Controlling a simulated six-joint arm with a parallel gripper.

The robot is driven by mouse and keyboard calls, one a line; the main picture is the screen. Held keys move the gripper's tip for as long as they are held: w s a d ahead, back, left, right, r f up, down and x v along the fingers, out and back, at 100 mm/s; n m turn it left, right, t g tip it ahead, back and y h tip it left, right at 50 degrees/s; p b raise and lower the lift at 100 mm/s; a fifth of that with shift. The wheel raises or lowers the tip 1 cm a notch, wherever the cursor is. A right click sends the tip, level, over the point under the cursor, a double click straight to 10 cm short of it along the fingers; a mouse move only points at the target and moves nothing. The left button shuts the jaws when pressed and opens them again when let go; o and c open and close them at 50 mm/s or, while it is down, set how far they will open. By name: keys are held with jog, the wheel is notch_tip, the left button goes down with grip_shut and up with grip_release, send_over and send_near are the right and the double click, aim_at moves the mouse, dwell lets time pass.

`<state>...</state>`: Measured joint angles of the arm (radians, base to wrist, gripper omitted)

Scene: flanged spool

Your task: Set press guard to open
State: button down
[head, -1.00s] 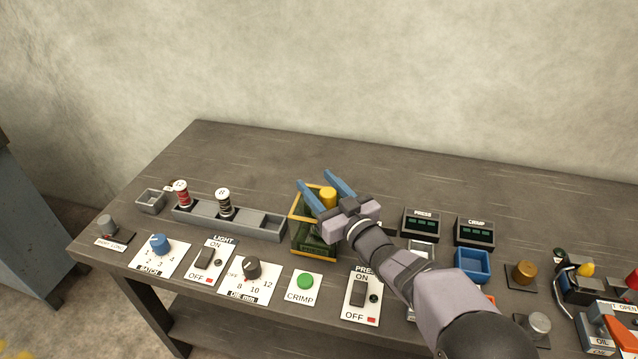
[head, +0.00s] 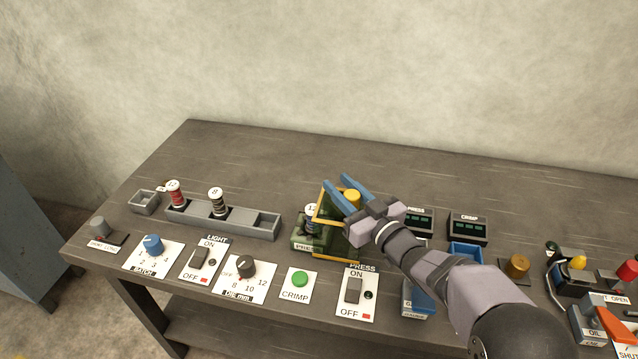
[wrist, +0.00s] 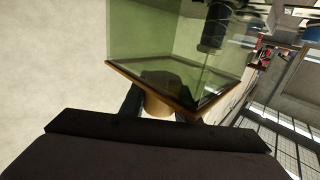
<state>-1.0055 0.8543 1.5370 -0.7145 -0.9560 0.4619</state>
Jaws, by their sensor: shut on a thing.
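The press guard (head: 347,252), a clear green cover with yellow edges, stands at the right side of the green press base (head: 306,246). A spool marked 12 (head: 311,219) stands uncovered on the left part of that base. In the wrist view the knob (wrist: 156,106) sits between the dark fingers, with the green pane (wrist: 150,40) beyond. My arm hides part of the guard's right side.
A grey rack (head: 243,222) with a red-wound spool (head: 174,194) and a spool marked 8 (head: 217,201) is at left. The crimp button (head: 299,279) and press switch (head: 354,290) lie in front. A blue bin (head: 466,252) and the crimp display (head: 468,227) are at right.

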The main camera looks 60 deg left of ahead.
jog(key=shift+w+d, duration=0.65)
jog(key=shift+w, duration=0.05)
jog(key=c, duration=1.4)
grip_release()
jog(key=shift+o, duration=0.2)
jog(key=shift+r, duration=0.1)
notch_tip(320, 180, up, 10)
jog(key=shift+b, duration=0.3)
